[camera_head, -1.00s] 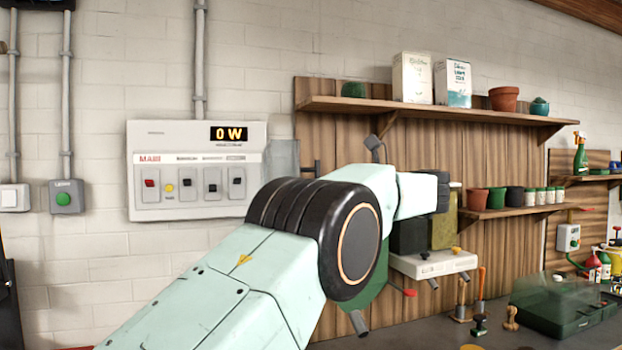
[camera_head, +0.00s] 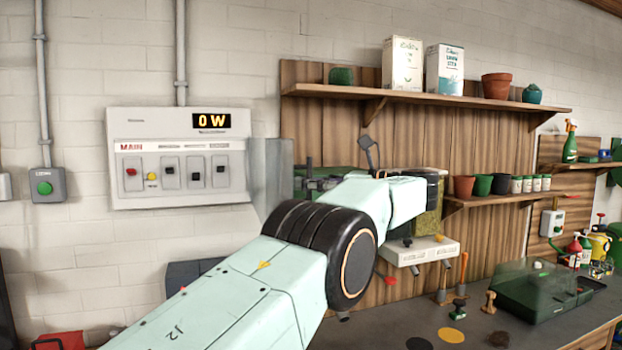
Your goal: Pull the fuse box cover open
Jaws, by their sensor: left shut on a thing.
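The fuse box (camera_head: 180,195) is a pale grey panel on the white brick wall at left, with a "0 W" display, a red switch, a yellow button and several dark switches. Its clear cover (camera_head: 270,172) stands out as a see-through grey sheet at the box's right side, away from the switches. My left gripper (camera_head: 308,180) is at the cover's outer right edge, shut on it. The fingers are small and dark, so the exact contact is hard to see. My left arm crosses the lower middle. My right gripper is not in view.
A wooden board with a shelf (camera_head: 430,97) of tins and pots is right of the cover. Below are a white holder (camera_head: 420,250) with tools and a workbench (camera_head: 385,320) with a green case (camera_head: 545,290). A grey box with a green button (camera_head: 46,185) is at left.

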